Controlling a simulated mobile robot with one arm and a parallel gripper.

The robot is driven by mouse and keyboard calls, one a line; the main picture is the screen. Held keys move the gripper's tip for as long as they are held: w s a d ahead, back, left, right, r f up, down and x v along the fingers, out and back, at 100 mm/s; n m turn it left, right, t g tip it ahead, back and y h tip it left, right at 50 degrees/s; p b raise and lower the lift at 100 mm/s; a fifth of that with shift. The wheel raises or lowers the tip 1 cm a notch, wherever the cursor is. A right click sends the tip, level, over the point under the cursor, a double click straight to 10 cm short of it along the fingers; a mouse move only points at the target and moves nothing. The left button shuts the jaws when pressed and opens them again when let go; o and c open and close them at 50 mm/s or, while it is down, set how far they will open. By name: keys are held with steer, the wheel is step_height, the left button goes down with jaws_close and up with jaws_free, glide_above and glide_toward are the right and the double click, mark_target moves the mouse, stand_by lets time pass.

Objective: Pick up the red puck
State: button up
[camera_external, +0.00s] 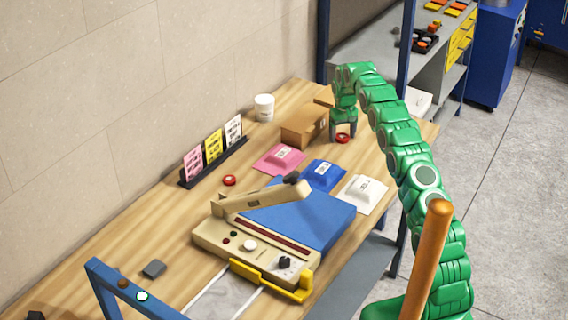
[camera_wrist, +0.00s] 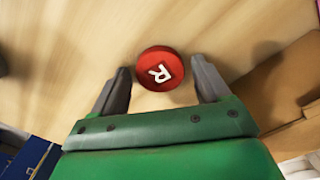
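A red puck (camera_wrist: 160,68) with a white letter R lies on the wooden table in the wrist view, just beyond and between my fingertips. In the external view the same puck (camera_external: 342,138) shows right under my gripper (camera_external: 344,127), beside the cardboard box. My gripper (camera_wrist: 162,82) is open, with one dark finger on each side of the puck and gaps between. It points down from the end of my green arm. A second red puck (camera_external: 229,180) lies farther left on the table, near the card stand.
A cardboard box (camera_external: 304,126) stands close to my gripper; it also shows in the wrist view (camera_wrist: 272,92). Pink (camera_external: 279,158), blue (camera_external: 323,174) and white (camera_external: 362,193) pads with blocks lie nearby. A beige press (camera_external: 255,245) and a white jar (camera_external: 264,107) stand on the table (camera_external: 165,236).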

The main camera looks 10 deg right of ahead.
mark_target(339, 137)
steer(key=c, duration=0.9)
steer(key=shift+r, duration=1.5)
steer(key=shift+s+r, duration=0.8)
steer(key=shift+r, duration=0.2)
steer(key=shift+s+d+r, duration=0.1)
steer(key=shift+s+r, duration=1.25)
steer(key=shift+s, duration=0.7)
steer(key=shift+s+d+r, duration=0.1)
steer(key=shift+s+r, duration=1.25)
steer(key=shift+s, duration=0.75)
steer(key=shift+s+d+r, duration=0.1)
steer(key=shift+s+r, duration=1.25)
steer(key=shift+s, duration=0.7)
